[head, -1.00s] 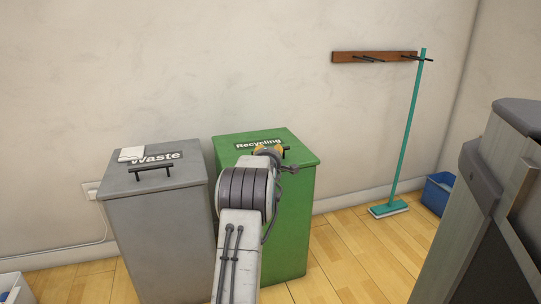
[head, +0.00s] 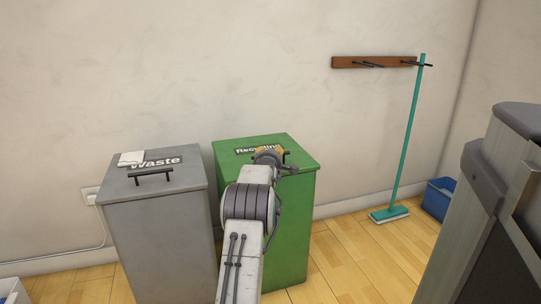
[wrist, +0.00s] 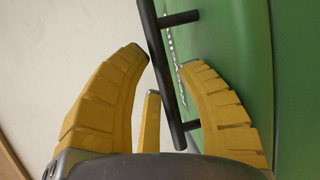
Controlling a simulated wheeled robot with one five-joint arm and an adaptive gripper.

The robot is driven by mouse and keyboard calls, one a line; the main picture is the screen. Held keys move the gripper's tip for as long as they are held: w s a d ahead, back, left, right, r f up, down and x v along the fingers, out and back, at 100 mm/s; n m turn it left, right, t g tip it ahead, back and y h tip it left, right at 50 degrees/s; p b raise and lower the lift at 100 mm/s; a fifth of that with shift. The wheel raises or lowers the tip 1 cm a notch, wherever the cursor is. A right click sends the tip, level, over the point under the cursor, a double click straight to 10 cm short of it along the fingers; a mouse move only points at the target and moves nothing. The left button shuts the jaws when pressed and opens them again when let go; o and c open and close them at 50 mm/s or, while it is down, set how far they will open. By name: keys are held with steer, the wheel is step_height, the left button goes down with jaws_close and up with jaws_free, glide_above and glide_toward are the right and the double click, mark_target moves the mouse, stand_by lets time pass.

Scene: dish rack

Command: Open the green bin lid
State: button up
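The green recycling bin (head: 293,230) stands against the wall with its lid (head: 292,155) closed and level. My gripper (head: 270,151) is over the lid and hides part of the label and most of the black handle. In the wrist view, the black bar handle (wrist: 161,62) runs between the yellow fingers of my gripper (wrist: 165,58). The fingers are spread, one on the wall side and one on the lid side, with gaps to the bar. The green lid surface (wrist: 235,50) fills the right of that view.
A grey waste bin (head: 165,235) with a black handle and a white cloth (head: 131,159) on its lid stands close on the left. A teal broom (head: 409,130) leans at the right beside a blue bin (head: 438,197). A grey cabinet-like object (head: 490,210) fills the right foreground.

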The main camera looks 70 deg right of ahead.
jaws_close()
steer(key=shift+r, duration=0.1)
stand_by(0.3)
